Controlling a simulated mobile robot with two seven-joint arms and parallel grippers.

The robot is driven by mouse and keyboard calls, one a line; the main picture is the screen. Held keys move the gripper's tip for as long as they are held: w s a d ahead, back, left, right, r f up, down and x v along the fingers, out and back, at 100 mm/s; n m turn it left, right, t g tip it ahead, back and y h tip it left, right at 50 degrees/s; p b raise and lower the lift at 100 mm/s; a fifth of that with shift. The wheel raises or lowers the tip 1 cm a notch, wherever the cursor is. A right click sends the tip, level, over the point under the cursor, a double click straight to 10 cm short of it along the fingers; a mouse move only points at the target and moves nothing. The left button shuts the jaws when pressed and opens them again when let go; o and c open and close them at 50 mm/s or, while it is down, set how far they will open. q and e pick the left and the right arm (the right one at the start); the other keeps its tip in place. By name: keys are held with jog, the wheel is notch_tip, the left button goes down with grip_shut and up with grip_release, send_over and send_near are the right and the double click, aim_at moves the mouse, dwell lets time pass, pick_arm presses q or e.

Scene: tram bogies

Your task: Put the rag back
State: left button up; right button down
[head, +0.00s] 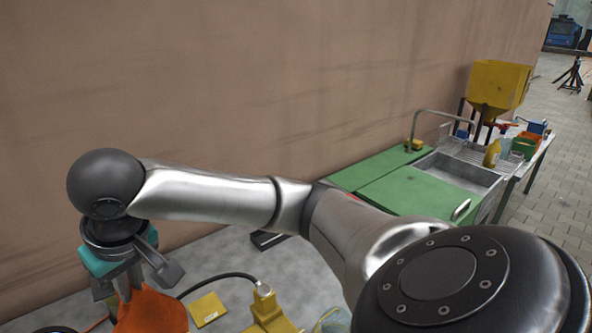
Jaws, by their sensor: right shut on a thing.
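The orange rag (152,312) is at the lower left of the head view, bunched to a peak at its top. Its lower part is cut off by the bottom edge of the picture. My right gripper (136,281), under a teal mount, is shut on the top of the rag. I cannot tell whether the rag's lower part touches the grey surface. My left gripper is not in view.
A yellow plate (207,310), a black cable and a yellow device (269,312) are right of the rag. A brown wall (250,90) stands behind. A green sink unit (408,192) and a yellow hopper (499,86) stand farther right.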

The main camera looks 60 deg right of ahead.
jog(key=s+d+f+p, duration=0.1)
jog(key=s+d+f, duration=0.3)
jog(key=d, duration=1)
jog(key=s+d+f+p, duration=0.1)
jog(key=s+d+f, duration=0.3)
jog(key=d, duration=1)
jog(key=s+d+f+p, duration=0.1)
jog(key=s+d+f, duration=0.4)
jog(key=d, duration=1)
jog(key=shift+f+p, duration=0.35)
jog(key=shift+d, duration=0.15)
